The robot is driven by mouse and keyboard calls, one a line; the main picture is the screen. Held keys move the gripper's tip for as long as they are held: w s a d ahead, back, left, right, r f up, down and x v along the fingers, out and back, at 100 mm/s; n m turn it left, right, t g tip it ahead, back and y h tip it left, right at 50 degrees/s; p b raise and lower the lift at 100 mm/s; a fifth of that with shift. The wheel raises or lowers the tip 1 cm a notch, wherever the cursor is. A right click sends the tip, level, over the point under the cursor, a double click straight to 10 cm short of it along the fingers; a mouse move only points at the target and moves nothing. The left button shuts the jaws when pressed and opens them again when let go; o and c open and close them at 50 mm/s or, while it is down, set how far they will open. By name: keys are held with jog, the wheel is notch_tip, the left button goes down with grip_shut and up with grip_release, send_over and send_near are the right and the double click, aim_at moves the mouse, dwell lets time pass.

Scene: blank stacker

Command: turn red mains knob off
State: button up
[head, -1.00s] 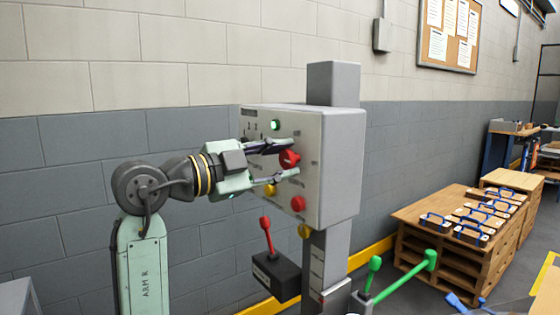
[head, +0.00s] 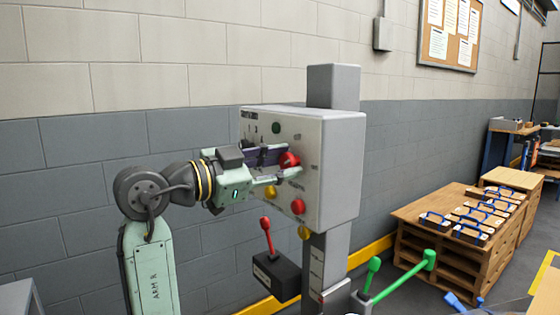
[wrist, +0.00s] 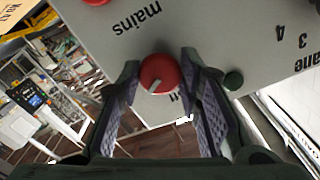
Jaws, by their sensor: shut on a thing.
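The red mains knob (head: 290,159) is on the front of the grey control box (head: 338,165). My gripper (head: 282,162) is shut on the knob, with one finger on each side of it. In the wrist view the knob (wrist: 158,73) sits between the padded fingertips (wrist: 160,68), and its white pointer mark faces the lower left of the picture. The word "mains" shows upside down above it. The round green lamp (head: 276,127) is dark; it also shows dark in the wrist view (wrist: 233,79).
A red-handled lever (head: 267,238) stands on a dark box beneath. Green-handled levers (head: 431,261) are at lower right. A wooden pallet stack (head: 420,235) stands farther right.

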jog(key=n+p, duration=0.2)
jog(key=n, duration=0.4)
jog(key=shift+r, duration=0.1)
jog(key=n+p, duration=0.3)
jog(key=n, duration=0.3)
dwell(0.6)
jog(key=o, duration=1.2)
jog(key=v, duration=1.2)
